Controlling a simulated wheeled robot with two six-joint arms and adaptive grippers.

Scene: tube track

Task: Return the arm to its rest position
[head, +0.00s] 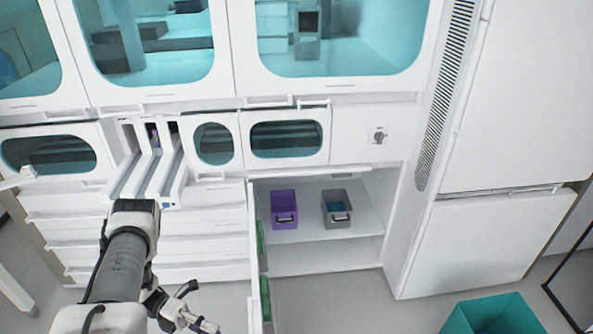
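My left arm (121,268) rises from the bottom left in the head view, its elbow in front of the open narrow drawers. Its forearm folds back down, and the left gripper (197,306) is low in the picture, over the floor. Its two fingers look spread apart, with nothing seen between them. It is apart from the cabinet and the bins. My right gripper is not in view.
Narrow drawers (150,172) stand pulled out behind my arm. An open cupboard holds a purple bin (284,209) and a grey bin (337,208) on its shelf (318,246). Its door (256,262) stands open near my gripper. A teal bin (492,315) is at bottom right. Floor between is clear.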

